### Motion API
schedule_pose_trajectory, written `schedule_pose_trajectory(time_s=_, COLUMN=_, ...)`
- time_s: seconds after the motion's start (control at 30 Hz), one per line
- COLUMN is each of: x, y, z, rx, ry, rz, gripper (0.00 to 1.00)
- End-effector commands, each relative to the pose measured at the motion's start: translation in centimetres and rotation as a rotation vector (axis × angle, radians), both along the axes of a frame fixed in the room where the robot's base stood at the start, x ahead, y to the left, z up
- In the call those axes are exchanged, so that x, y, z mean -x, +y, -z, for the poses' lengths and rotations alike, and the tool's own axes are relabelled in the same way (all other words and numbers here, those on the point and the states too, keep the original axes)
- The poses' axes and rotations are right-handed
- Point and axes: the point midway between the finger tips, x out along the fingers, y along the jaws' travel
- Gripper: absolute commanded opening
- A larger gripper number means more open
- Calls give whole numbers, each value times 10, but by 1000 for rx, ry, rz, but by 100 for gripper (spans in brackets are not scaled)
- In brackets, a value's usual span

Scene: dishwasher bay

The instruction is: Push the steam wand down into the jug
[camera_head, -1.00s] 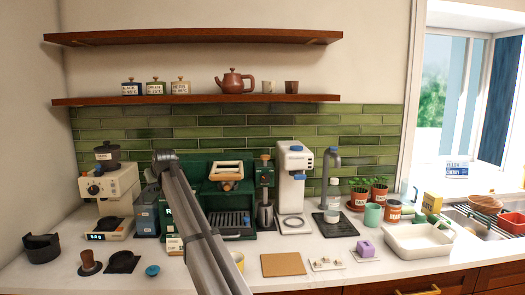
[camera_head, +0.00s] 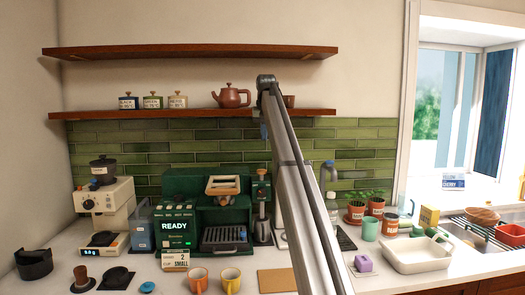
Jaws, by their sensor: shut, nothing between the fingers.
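The green coffee machine (camera_head: 180,205) stands against the tiles with its screen reading READY. The steam wand unit (camera_head: 262,190), with an orange-brown top, stands upright at the machine's right side. The metal jug (camera_head: 262,232) stands beneath it, small and dark; how deep the wand sits in it is not clear. My arm rises from the bottom right to a bend at shelf height. My gripper (camera_head: 263,131) hangs below that bend, small and bluish, shut and empty. In the picture it is above the wand's top, apart from it.
My arm hides much of the white appliance just right of the wand. A shelf (camera_head: 150,114) with a brown teapot (camera_head: 232,96) lies behind my arm. A white basin (camera_head: 418,255) stands at right.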

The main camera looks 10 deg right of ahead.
Motion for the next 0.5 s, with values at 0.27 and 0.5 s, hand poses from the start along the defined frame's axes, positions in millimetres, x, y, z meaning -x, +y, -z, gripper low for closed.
schedule_pose_trajectory(time_s=0.27, x=-12, y=1, z=43, rx=0, ry=1, rz=-1, gripper=0)
schedule_pose_trajectory(time_s=0.5, x=-25, y=1, z=83, rx=1, ry=-1, rz=-2, gripper=0)
